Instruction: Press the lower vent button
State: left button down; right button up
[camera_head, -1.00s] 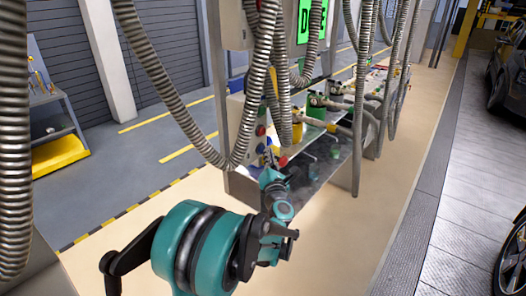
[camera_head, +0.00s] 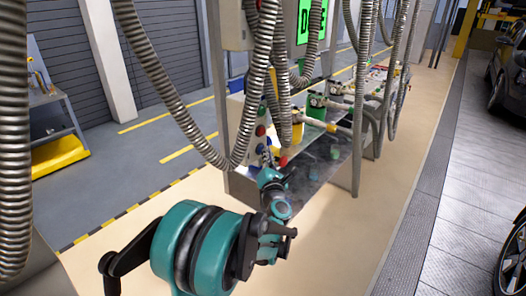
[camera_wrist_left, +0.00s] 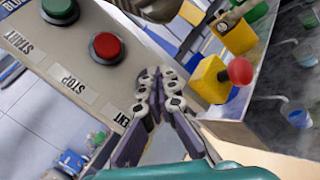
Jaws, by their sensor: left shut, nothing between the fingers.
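The button panel shows in the left wrist view (camera_wrist_left: 75,70), with a green START button (camera_wrist_left: 60,8) and a red STOP button (camera_wrist_left: 107,47). A label ending in "ENT" sits beside my left gripper (camera_wrist_left: 160,78). In the head view my left gripper (camera_head: 268,154) is at the lower part of the panel, below the red button (camera_head: 260,130). My right gripper is not in view.
A yellow box with a red knob (camera_wrist_left: 239,70) stands just right of the fingers. Ribbed hoses (camera_head: 165,85) hang in front of the panel. A metal shelf (camera_head: 315,175) extends to the right. The floor at left is open.

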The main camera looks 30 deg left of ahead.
pick_arm(q)
jog(key=shift+a, duration=0.15)
dwell(0.5)
jog(key=shift+d, duration=0.9)
jog(key=shift+d, duration=0.1)
jog(key=d, duration=0.5)
jog(key=shift+s, duration=0.25)
dwell(0.3)
